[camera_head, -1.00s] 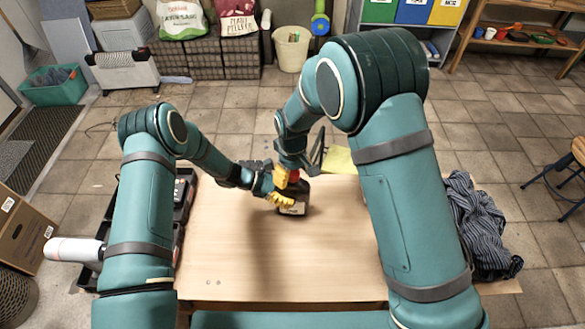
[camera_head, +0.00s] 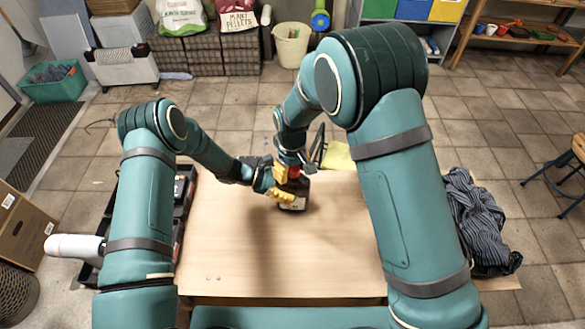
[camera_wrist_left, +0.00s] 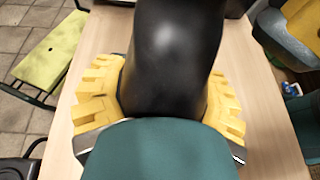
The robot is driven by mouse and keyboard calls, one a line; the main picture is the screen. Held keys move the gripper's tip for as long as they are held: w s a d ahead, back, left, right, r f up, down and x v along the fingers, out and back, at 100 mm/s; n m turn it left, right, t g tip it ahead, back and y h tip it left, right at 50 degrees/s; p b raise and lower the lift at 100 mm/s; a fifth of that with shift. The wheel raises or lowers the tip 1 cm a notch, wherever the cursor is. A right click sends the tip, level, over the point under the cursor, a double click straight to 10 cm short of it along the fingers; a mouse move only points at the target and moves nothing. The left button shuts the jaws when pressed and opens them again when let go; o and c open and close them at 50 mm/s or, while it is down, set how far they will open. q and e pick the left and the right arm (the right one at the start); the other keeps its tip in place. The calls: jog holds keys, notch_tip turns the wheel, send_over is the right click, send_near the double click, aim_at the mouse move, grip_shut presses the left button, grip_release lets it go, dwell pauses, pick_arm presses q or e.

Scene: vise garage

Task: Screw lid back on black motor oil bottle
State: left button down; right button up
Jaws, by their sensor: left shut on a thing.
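A black motor oil bottle (camera_head: 294,202) stands upright on the wooden table (camera_head: 240,255), near its far edge. My left gripper (camera_head: 277,192) is shut on the bottle's body from the left. In the left wrist view its yellow fingers (camera_wrist_left: 165,95) press both sides of the dark bottle (camera_wrist_left: 178,40). A red lid (camera_head: 294,172) shows at the bottle's top. My right gripper (camera_head: 287,173) points down over the top, a yellow finger beside the lid. Whether it grips the lid, and how the lid sits on the neck, is hidden.
A striped dark cloth (camera_head: 475,225) lies at the table's right edge. Black trays (camera_head: 183,200) line the left side, near a white cylinder (camera_head: 75,247). The table's front middle is clear.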

jog(key=shift+w+d, duration=0.1)
notch_tip(320, 180, up, 12)
dwell(0.7)
pick_arm(q)
grip_release()
jog(key=shift+a, duration=0.1)
jog(key=v, duration=1.2)
